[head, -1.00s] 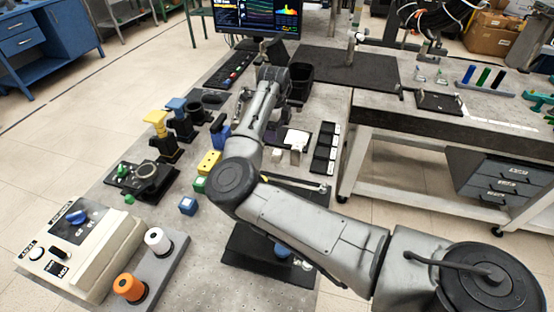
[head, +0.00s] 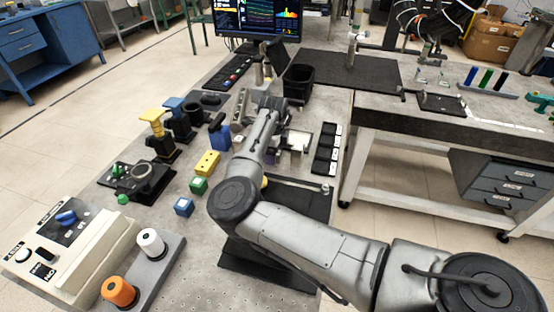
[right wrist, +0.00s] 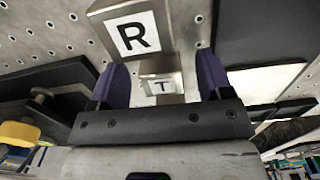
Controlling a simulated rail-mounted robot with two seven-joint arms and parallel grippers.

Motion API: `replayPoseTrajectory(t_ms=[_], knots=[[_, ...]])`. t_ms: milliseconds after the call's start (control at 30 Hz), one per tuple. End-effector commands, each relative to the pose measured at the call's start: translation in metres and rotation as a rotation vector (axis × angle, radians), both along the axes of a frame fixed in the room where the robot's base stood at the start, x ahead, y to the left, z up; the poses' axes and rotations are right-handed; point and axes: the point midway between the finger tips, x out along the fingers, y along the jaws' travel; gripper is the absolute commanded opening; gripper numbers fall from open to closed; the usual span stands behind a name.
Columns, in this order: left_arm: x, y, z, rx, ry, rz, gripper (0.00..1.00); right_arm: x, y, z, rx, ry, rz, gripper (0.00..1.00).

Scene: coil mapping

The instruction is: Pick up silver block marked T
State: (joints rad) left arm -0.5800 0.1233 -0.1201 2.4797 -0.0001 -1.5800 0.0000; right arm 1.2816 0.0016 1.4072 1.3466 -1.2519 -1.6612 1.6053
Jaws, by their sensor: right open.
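The silver block marked T (right wrist: 162,86) shows in the right wrist view, between the two purple fingers of my right gripper (right wrist: 162,64). The gripper is open, with a gap visible on both sides of the block. The block's lower part is hidden behind the gripper's body. A larger silver block marked R (right wrist: 134,34) is just beyond it, slightly left. In the head view my right arm reaches over the table's middle, and its hand largely hides this spot; I cannot read any letter there. My left gripper is not in view.
A black slotted tray (head: 326,150) lies to the right. A black bin (head: 298,84) stands behind. Black plates border the blocks in the right wrist view.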

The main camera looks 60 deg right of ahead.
Motion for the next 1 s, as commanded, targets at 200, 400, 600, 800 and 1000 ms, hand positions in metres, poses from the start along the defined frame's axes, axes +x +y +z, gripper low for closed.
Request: replayPoseTrajectory(t_ms=[200, 400, 600, 800, 1000], knots=[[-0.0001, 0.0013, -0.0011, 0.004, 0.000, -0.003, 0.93, 0.0004, 0.0001, -0.0031, -0.001, -0.001, 0.001, 0.72], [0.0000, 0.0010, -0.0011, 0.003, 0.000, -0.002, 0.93, 0.0004, 0.0002, -0.0029, -0.001, -0.001, 0.001, 0.57], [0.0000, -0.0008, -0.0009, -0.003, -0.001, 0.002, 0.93, 0.0004, 0.0002, -0.0028, -0.001, -0.001, 0.001, 0.38], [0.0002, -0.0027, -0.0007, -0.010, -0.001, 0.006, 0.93, 0.0005, 0.0001, -0.0027, -0.001, -0.001, 0.001, 0.19], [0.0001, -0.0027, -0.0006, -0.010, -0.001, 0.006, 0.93, 0.0005, 0.0000, -0.0024, -0.001, -0.001, 0.001, 0.17]])
